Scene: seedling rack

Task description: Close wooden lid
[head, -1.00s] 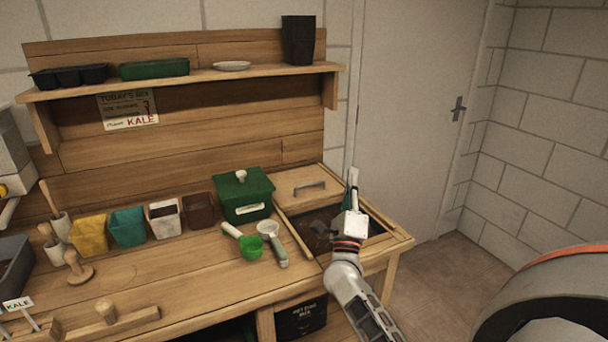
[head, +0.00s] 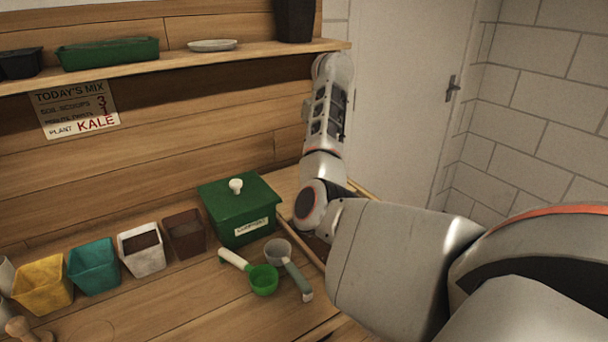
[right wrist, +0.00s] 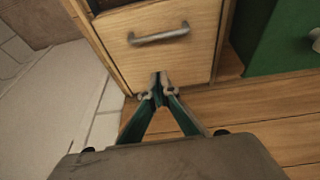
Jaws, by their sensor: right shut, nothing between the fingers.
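The wooden lid (right wrist: 180,62) is a pale panel with a grey metal bar handle (right wrist: 158,36), seen in the right wrist view. In the head view my right arm hides most of the lid and the bin under it; only a strip of the lid (head: 284,186) shows beside the green box. My right gripper (right wrist: 158,90) is shut and empty. Its fingertips are at the lid's edge near the backboard, with the handle farther away beyond them; I cannot tell if they touch the lid. In the head view the right gripper is hidden. My left gripper is out of view.
A green lidded box (head: 237,212) stands left of the lid. A green scoop (head: 262,280) and a grey-green scoop (head: 290,268) lie in front. Several pots line the bench. The shelf (head: 180,60) overhangs the back, close to my right arm.

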